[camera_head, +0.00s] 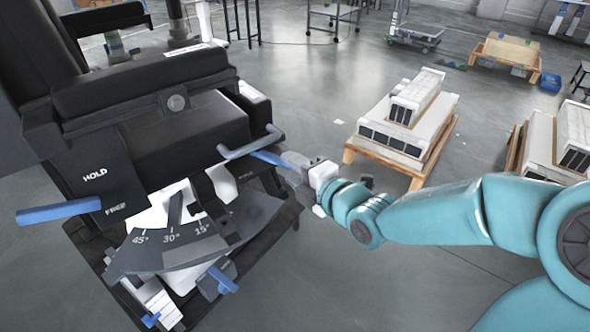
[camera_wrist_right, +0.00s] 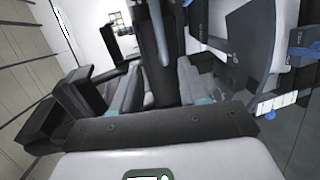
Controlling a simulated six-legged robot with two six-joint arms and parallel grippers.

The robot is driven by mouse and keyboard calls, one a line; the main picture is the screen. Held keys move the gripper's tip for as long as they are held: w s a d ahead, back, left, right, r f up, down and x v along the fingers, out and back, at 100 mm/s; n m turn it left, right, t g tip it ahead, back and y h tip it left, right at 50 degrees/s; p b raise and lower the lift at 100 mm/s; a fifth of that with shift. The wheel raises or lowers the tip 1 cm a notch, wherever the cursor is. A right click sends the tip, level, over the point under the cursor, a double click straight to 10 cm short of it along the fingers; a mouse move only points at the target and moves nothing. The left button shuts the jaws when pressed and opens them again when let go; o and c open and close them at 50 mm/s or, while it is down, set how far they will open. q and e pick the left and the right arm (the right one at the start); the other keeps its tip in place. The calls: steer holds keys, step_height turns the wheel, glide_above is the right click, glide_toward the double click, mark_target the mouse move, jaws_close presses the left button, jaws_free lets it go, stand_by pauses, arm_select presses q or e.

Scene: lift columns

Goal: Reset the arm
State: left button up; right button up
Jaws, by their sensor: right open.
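A black machine (camera_head: 150,95) with a tilting arm fills the left of the head view. It has HOLD and FREE labels and a scale marked 45°, 30° and 15°. My right gripper (camera_head: 292,160) is at the machine's right side, by the blue tip of a grey lever (camera_head: 262,155). Its jaws are open. In the right wrist view, the gripper (camera_wrist_right: 158,88) has its two grey fingers apart, with a dark part of the machine (camera_wrist_right: 152,45) seen between and beyond them. I cannot tell whether the fingers touch the lever. My left gripper is not in view.
A blue lever (camera_head: 58,212) sticks out at the machine's left, and a blue knob (camera_head: 222,280) sits below the scale. Pallets with pale blocks (camera_head: 405,120) stand to the right. A wooden table (camera_head: 505,52) and carts are farther back.

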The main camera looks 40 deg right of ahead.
steer(key=s+a+f+m+g+y, duration=0.15)
steer(key=a+f, duration=0.25)
steer(key=f, duration=0.4)
steer(key=a+f+g+y, duration=0.1)
steer(key=a+f+g, duration=0.25)
steer(key=f, duration=0.45)
steer(key=s+a+f+m+g+y, duration=0.1)
steer(key=a+f+g, duration=0.1)
steer(key=a+f, duration=0.5)
steer(key=s+a+f+m+g, duration=0.2)
steer(key=s+f+m+g, duration=0.2)
steer(key=s+f+m, duration=0.45)
steer(key=s+a+f+m+g, duration=0.3)
steer(key=s+f+m+g, duration=0.1)
steer(key=s+f+m, duration=0.4)
step_height(320, 180, up, 13)
steer(key=m+p, duration=0.1)
steer(key=p, duration=1.1)
steer(key=shift+w+d, duration=0.25)
steer(key=shift+w, duration=0.1)
